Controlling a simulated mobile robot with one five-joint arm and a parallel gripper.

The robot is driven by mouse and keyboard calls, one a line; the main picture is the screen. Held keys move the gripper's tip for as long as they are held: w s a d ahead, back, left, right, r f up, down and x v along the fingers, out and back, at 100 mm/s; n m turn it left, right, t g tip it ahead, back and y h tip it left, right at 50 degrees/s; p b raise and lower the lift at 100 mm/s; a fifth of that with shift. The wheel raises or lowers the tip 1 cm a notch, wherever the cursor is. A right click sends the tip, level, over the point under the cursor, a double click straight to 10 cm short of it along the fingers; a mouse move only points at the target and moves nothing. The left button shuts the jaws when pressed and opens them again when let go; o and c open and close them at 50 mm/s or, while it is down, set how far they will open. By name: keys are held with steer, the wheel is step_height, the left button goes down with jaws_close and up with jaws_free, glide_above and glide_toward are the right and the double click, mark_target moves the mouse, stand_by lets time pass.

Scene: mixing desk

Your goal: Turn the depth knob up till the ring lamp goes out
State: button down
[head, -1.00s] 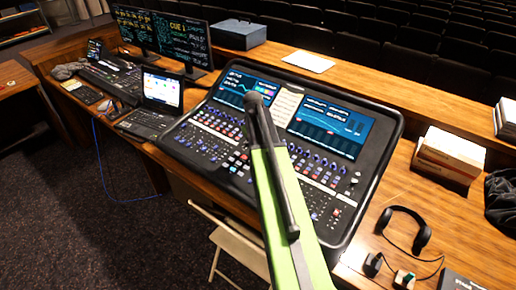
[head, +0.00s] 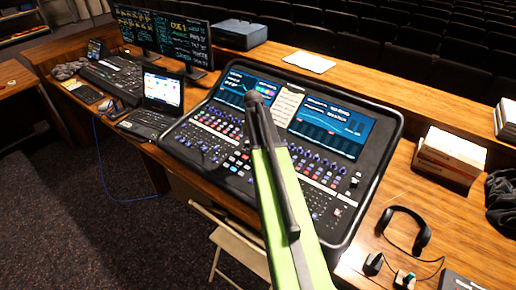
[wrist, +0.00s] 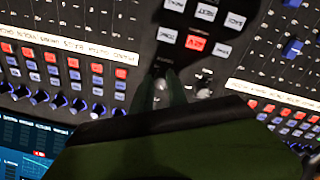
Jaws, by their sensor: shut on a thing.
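The mixing desk (head: 384,128) fills the middle of the head view, with two screens and rows of small knobs, buttons and faders. My gripper (wrist: 162,84) shows in the wrist view, its two dark fingers shut on a small knob (wrist: 160,94) on the desk's centre strip. The fingers hide most of this knob, and I cannot read its label or its pointer. I cannot make out a ring lamp or whether it is lit. In the head view my arm hides the gripper's tips and the knob.
Just beside the fingers is another small knob (wrist: 204,91). A red lit button (wrist: 196,43) and white buttons lie above. Rows of blue knobs (wrist: 40,97) flank the strip. Headphones (head: 408,228) and a box (head: 450,154) stand right of the desk, a laptop (head: 160,100) left.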

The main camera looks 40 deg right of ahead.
steer(key=shift+s+d, duration=0.15)
steer(key=shift+s, duration=0.05)
steer(key=c, duration=1.3)
jaws_free()
steer(key=shift+w, duration=0.1)
steer(key=shift+r, duration=0.15)
step_height(320, 180, up, 17)
steer(key=a+p, duration=0.2)
steer(key=p, duration=1.5)
steer(key=shift+a, duration=0.15)
